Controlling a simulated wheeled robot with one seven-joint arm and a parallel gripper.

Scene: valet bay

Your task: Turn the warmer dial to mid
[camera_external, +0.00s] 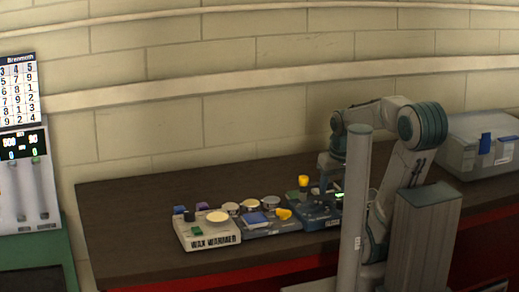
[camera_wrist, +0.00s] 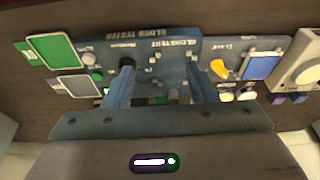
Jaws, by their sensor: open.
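The white wax warmer (camera_external: 208,240), labelled WAX WARMER, sits at the left end of the row of devices on the dark bench. A dark knob (camera_external: 189,215), which looks like its dial, stands on top, left of a round pale pot (camera_external: 217,217). The dial's setting is too small to read. In the wrist view only part of the warmer (camera_wrist: 306,50) shows, at the right edge. My gripper (camera_wrist: 160,72) is open and empty above the blue gloss tester (camera_wrist: 160,48), well to the right of the warmer in the outside view.
A blue-grey unit with a yellow knob (camera_external: 283,214) stands between the warmer and the gloss tester. Several round tins (camera_external: 250,205) stand behind the devices. A grey case (camera_external: 480,145) sits far right. The bench's left end is clear.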

